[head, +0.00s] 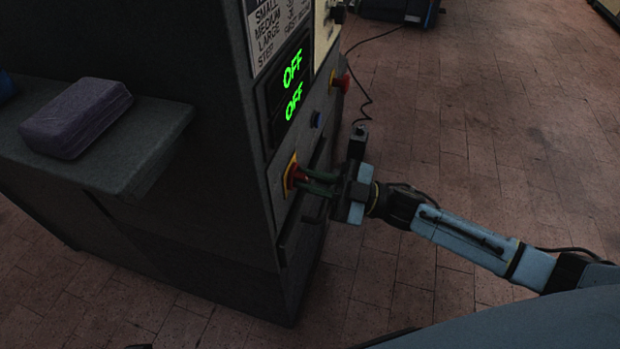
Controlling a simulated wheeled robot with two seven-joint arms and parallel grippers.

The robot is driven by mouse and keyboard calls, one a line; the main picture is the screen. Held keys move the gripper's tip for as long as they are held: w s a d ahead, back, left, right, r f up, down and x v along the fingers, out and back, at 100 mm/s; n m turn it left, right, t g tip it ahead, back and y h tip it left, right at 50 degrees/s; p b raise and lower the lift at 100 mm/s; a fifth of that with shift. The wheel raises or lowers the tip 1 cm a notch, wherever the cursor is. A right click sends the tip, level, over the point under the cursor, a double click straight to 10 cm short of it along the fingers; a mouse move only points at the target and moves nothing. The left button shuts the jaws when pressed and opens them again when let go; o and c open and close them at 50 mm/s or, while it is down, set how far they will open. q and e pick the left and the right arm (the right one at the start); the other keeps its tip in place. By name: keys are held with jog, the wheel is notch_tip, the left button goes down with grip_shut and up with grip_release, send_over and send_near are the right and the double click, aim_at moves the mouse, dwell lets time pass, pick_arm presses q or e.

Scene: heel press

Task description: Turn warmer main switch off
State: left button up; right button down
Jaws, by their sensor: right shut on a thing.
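The warmer machine (215,230) is a dark cabinet on the left. Its display (292,86) reads OFF on two green lines. A red switch (291,174) on a yellow plate sits low on its front panel. My right gripper (305,180) reaches in from the right, its fingers at the red switch and shut on it. The fingers hide part of the switch. My left gripper is not in view.
Another red knob (345,82) and a small blue button (317,119) are higher on the panel. A purple block (76,117) lies on a side shelf (150,160). A black cable (366,80) hangs near the panel. The brick floor (480,130) to the right is mostly clear.

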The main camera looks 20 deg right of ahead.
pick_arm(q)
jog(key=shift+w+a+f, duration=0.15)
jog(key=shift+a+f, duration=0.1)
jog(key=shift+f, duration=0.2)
pick_arm(e)
jog(key=shift+n+g, duration=0.8)
jog(key=shift+n, duration=1)
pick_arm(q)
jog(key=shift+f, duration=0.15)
pick_arm(e)
jog(key=shift+n, duration=0.4)
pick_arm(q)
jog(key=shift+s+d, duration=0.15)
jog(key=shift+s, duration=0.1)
pick_arm(e)
jog(key=c, duration=1.5)
grip_release()
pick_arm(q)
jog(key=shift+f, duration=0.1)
pick_arm(e)
jog(key=shift+o, duration=0.2)
jog(key=shift+d, duration=0.1)
